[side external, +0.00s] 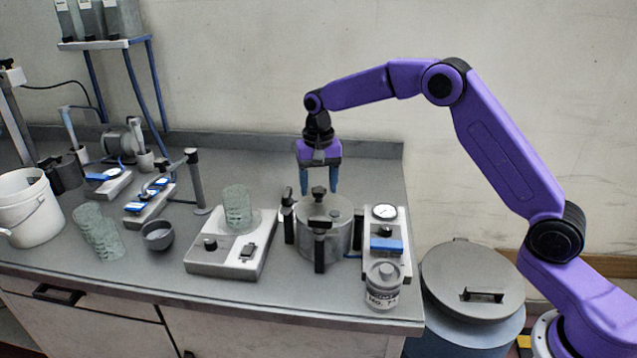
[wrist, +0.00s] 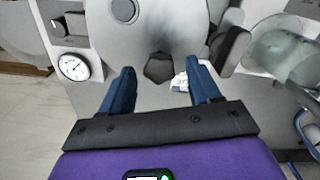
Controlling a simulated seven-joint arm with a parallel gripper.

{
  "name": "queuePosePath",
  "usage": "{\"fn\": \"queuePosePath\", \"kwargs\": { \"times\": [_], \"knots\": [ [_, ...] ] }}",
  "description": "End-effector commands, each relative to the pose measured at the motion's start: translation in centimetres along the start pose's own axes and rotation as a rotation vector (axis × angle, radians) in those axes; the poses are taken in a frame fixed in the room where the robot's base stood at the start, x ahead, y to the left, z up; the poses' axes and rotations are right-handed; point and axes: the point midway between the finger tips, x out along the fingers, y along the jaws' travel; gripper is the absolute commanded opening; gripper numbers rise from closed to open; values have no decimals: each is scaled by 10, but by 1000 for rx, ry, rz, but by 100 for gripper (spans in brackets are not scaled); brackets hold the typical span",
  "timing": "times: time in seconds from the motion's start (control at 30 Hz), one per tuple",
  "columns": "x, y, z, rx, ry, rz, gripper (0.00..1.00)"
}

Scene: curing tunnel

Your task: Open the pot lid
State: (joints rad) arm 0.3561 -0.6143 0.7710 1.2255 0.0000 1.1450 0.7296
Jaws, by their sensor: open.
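A grey metal pot (side external: 337,240) stands on the bench with its round lid (side external: 340,207) seated on top. Several black clamps or handles ring the pot, one of them at the front (side external: 320,250). My gripper (side external: 319,189) points down over the far side of the lid, its blue fingers apart.
A gauge box (side external: 385,235) and a labelled jar (side external: 383,288) stand close at the pot's right. A hotplate (side external: 225,262) with a glass beaker (side external: 237,208) is to its left. A grey lidded bin (side external: 470,275) stands off the bench's right end. The bench front is mostly clear.

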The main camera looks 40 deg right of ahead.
Motion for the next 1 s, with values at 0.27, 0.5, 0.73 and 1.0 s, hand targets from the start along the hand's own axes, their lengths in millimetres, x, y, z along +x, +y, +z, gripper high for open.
{"fn": "queuePosePath", "kwargs": {
  "times": [0.27,0.5,0.73,1.0],
  "knots": [
    [0,0,0,0,0,0,0],
    [-1,2,-2,19,0,0,0],
    [-1,8,-11,120,0,0,0],
    [-1,26,-26,348,1,-1,0]
  ]
}}
